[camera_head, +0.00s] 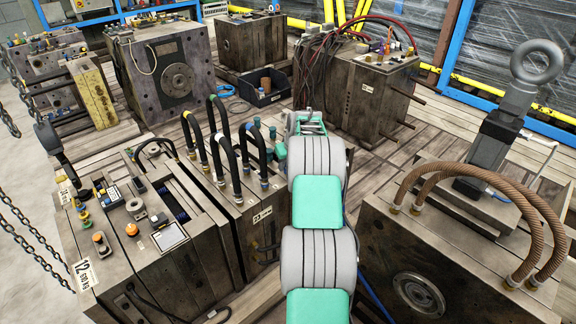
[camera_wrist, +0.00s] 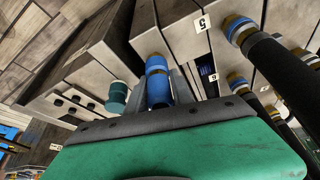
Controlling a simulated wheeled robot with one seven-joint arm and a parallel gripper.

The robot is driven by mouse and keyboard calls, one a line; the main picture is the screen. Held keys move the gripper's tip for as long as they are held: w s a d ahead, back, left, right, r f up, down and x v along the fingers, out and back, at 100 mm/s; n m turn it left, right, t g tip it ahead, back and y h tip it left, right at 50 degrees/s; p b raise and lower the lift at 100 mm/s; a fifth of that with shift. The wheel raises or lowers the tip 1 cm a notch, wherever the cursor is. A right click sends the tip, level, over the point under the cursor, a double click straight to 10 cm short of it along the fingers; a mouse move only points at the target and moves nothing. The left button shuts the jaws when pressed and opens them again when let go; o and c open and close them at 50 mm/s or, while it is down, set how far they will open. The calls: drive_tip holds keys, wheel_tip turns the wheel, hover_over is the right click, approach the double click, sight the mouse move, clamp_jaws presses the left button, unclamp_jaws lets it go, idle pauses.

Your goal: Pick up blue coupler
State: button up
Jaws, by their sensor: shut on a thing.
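The blue coupler (camera_wrist: 159,88) stands out in the middle of the wrist view, against the face of a grey steel mould block. My gripper (camera_wrist: 160,100) is shut on it. The green and grey gripper body covers the lower part of that view and hides the coupler's near end. In the head view my gripper (camera_head: 308,124) is at the right end of the hosed mould block. The held coupler cannot be made out there. A teal coupler (camera_wrist: 117,97) is just left of the blue one in the wrist view, apart from it.
Black hoses (camera_head: 228,160) with brass and blue ends arch over the mould block (camera_head: 205,175) left of my arm. Brown hoses (camera_head: 470,190) arch over another mould (camera_head: 425,250) at right. Behind stands a mould with red and black cables (camera_head: 375,90). Hose ends (camera_wrist: 240,30) crowd the wrist view's right.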

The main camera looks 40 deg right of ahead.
clamp_jaws()
drive_tip(key=shift+r, duration=0.2)
wheel_tip(320, 180, up, 4)
drive_tip(key=shift+s+f+p, duration=0.1)
drive_tip(key=shift+f+p, duration=0.05)
drive_tip(key=shift+p, duration=0.3)
drive_tip(key=s+a+r, duration=0.9)
drive_tip(key=a, duration=0.1)
drive_tip(key=shift+s+p, duration=0.4)
drive_tip(key=shift+p, duration=0.05)
